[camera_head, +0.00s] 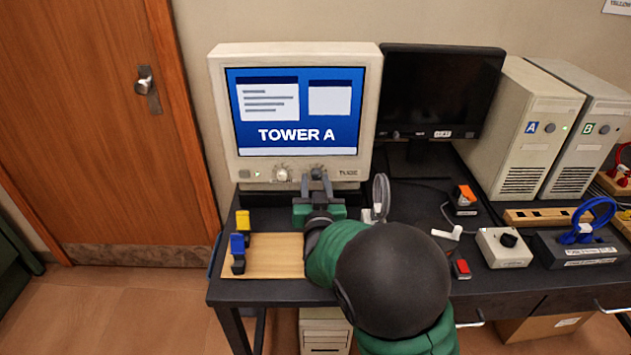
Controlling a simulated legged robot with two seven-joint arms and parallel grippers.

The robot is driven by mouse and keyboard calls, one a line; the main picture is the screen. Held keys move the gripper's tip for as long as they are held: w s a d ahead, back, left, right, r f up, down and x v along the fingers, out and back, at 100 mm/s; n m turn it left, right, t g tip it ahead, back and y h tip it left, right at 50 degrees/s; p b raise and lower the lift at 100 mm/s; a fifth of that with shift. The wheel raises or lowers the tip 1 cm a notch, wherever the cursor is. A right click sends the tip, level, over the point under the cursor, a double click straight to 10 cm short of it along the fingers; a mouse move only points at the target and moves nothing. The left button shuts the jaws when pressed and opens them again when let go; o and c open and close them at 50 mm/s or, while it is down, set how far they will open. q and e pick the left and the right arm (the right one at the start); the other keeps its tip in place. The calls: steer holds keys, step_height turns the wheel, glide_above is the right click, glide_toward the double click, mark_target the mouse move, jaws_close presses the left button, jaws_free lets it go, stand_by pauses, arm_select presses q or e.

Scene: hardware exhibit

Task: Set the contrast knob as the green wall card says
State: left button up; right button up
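The cream CRT monitor (220,110) stands at the back left of the desk, with a lit blue screen reading "TOWER A". Two small knobs sit on its lower bezel: a left knob (282,174) and a right knob (317,173). I cannot read which is contrast. My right gripper (317,183) is right at the right knob, its two dark fingers pointing at the bezel around or just before it. Whether they touch or grip the knob is unclear. My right forearm hides part of the desk. No green wall card is in view. My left gripper is not in view.
A black flat monitor (440,95) and towers A (510,125) and B (600,120) stand to the right. A wooden board (270,255) with yellow and blue connectors is at front left. A switch box (503,247) sits right.

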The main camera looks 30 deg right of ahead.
steer(key=shift+c, duration=1.2)
steer(key=shift+d+f, duration=0.1)
steer(key=shift+d, duration=0.25)
jaws_close()
steer(key=shift+a+f+m+b, duration=0.1)
steer(key=shift+f+m+b, duration=0.15)
steer(key=shift+m+b, duration=0.75)
steer(key=shift+r+m+b, duration=0.1)
steer(key=shift+m+b, duration=0.2)
steer(key=shift+r, duration=0.2)
steer(key=o, duration=0.5)
jaws_free()
steer(key=shift+f, duration=0.1)
steer(key=shift+o, duration=0.2)
